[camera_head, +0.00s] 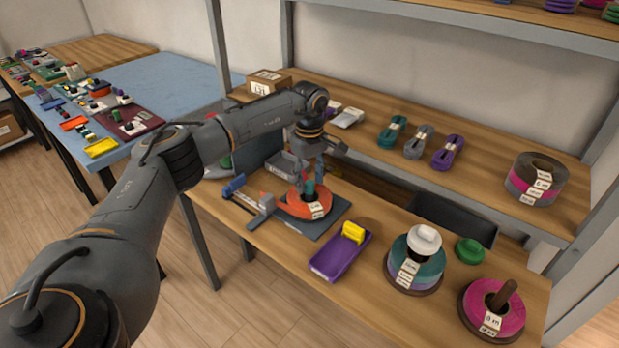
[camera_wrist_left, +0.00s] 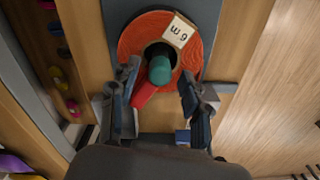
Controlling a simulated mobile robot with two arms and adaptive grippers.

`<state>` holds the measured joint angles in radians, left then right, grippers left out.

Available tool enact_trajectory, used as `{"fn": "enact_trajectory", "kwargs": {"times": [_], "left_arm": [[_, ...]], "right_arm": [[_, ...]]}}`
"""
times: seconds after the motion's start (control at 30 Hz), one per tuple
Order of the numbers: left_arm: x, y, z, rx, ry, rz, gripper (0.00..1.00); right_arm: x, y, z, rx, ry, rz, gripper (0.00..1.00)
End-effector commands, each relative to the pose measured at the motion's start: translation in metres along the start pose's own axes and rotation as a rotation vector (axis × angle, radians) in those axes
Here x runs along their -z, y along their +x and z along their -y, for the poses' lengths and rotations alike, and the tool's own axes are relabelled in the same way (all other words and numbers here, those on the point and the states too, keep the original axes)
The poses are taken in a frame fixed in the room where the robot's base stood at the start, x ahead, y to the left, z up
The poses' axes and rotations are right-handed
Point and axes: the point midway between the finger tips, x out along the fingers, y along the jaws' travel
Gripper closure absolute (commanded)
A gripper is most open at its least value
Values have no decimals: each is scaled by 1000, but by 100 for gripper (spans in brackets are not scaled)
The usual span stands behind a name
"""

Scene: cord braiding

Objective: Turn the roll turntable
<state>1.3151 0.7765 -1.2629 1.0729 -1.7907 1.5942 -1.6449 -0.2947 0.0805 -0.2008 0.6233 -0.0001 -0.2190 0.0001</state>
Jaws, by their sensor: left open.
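An orange roll (camera_head: 296,207) with a white label lies flat on a dark grey base plate (camera_head: 322,223) on the wooden table. A teal peg stands up in the roll's centre; it also shows in the left wrist view (camera_wrist_left: 160,70). In that view the orange roll (camera_wrist_left: 131,44) lies just beyond the fingers. My left gripper (camera_head: 309,187) is over the roll from above. Its fingers (camera_wrist_left: 158,97) are spread apart on either side of the roll's near part, with nothing held between them. I cannot tell whether they touch the roll. My right gripper is not in view.
A purple tray (camera_head: 335,262) with a yellow block (camera_head: 353,232) lies right of the plate. Rolls on spindles (camera_head: 413,270) and a pink roll (camera_head: 508,320) stand farther right. Cord bundles (camera_head: 418,143) lie on the shelf behind. A blue-ended measuring bar (camera_head: 235,186) is at the plate's left.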

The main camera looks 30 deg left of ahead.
Motion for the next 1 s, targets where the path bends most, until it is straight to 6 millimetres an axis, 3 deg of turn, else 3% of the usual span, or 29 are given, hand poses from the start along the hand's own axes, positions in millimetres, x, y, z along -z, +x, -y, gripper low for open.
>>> {"fn": "enact_trajectory", "kwargs": {"times": [0.13, 0.37, 1.0], "left_arm": [[0, 0, 0, 0, 0, 0, 53], [0, 0, 0, 0, 0, 0, 100], [0, -1, 0, 0, -105, 0, 100]], "right_arm": [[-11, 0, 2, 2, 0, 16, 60], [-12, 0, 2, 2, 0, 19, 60], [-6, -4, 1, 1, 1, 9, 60]]}}
